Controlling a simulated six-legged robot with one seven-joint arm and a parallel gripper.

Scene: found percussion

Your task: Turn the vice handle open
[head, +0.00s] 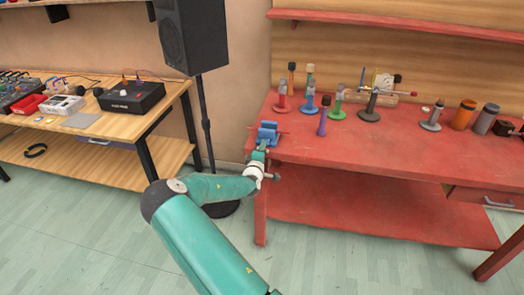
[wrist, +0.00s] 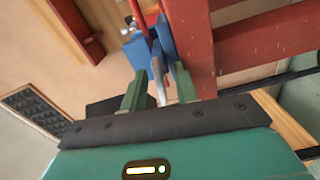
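The blue vice (head: 268,131) sits at the near left corner of the red bench. Its blue body (wrist: 163,38) also shows in the wrist view, with a thin red rod (wrist: 142,18) beside it. My gripper (head: 262,152) is just in front of the vice. In the wrist view its two green fingers (wrist: 159,80) stand apart, with the lower end of the vice in line with the gap between them. I cannot tell whether either finger touches it. The vice handle is not clearly made out; the gripper and the small scale obscure it.
The red bench (head: 380,165) carries several upright coloured stands, an orange cylinder (head: 464,114) and a grey cylinder (head: 482,119). A black speaker (head: 192,35) on a pole stands left of the bench. A wooden table (head: 110,122) with audio gear is further left.

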